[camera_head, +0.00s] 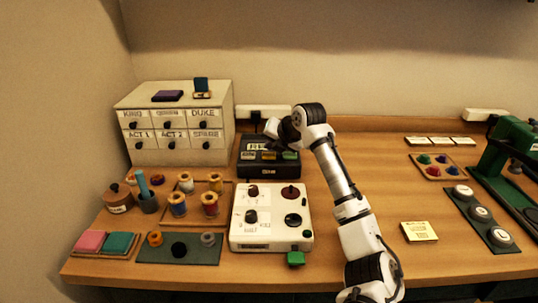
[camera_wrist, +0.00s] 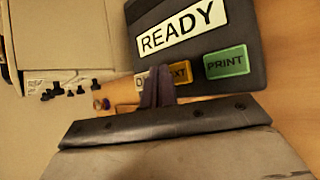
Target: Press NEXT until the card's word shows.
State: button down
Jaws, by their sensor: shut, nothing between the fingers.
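The black label device (camera_head: 268,171) stands at the back of the table, in front of the wall. In the wrist view its display (camera_wrist: 181,28) reads READY. Below the display are a pale button (camera_wrist: 140,80) starting with D, the yellow NEXT button (camera_wrist: 181,73) and the green PRINT button (camera_wrist: 226,62). My gripper (camera_wrist: 158,84) is shut and empty. Its fingertips cover the left part of NEXT and the right part of the pale button; I cannot tell whether they touch. A yellow card (camera_head: 419,231) lies on the right of the table, its word too small to read.
A labelled drawer cabinet (camera_head: 178,128) stands left of the device. A white control box (camera_head: 270,218) with knobs is in front of it. Thread spools (camera_head: 210,204) stand at left. A green press (camera_head: 512,160) and weights (camera_head: 480,214) are at right. The table around the card is clear.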

aim_at(271, 156)
jog(key=shift+f, duration=0.45)
jog(key=shift+f+b, duration=0.5)
jog(key=shift+b, duration=0.05)
dwell(0.5)
jog(key=shift+r, duration=0.1)
jog(key=shift+r+p, duration=0.55)
jog(key=shift+r, duration=0.3)
jog(key=shift+r, duration=0.1)
notch_tip(271, 156, up, 5)
jog(key=p, duration=0.3)
jog(key=shift+f, duration=0.2)
dwell(3.2)
